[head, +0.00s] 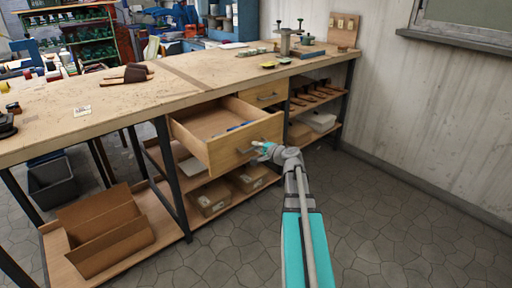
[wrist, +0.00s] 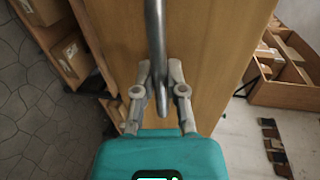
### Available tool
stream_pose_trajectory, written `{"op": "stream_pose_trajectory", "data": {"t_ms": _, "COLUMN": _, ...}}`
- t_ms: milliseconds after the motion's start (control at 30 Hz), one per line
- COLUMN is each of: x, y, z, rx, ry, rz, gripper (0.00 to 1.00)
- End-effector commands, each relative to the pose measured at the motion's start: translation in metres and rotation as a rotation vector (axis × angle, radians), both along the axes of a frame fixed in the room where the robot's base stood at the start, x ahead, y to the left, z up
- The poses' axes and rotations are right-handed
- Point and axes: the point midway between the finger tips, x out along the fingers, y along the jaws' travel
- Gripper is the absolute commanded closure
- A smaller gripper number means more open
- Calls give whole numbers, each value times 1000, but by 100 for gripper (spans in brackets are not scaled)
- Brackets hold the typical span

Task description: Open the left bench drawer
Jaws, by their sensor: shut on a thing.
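The left bench drawer (head: 222,156) is pulled well out from under the wooden bench top, and its open inside shows a blue pen-like item (head: 238,127). My gripper (head: 262,148) is at the drawer's front, shut on its metal bar handle (wrist: 156,35). In the wrist view the two grey fingers (wrist: 160,75) lie on either side of the handle, close to the wooden drawer front (wrist: 210,50). My arm reaches in from the lower right.
The right drawer (head: 264,94) is closed. The bench top (head: 140,86) holds tools and small parts. Cardboard boxes (head: 211,198) and an open carton (head: 105,228) stand on the lower shelf. The stone floor (head: 400,230) right of my arm is clear, up to the wall.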

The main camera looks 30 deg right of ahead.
Motion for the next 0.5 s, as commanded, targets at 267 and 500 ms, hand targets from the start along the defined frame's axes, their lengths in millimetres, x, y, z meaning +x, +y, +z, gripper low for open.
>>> {"op": "stream_pose_trajectory", "data": {"t_ms": 267, "x": 2, "y": 1, "z": 0, "rx": -1, "ry": 0, "rz": -1, "gripper": 49}}
{"op": "stream_pose_trajectory", "data": {"t_ms": 500, "x": 2, "y": 2, "z": 0, "rx": -1, "ry": 0, "rz": 1, "gripper": 49}}
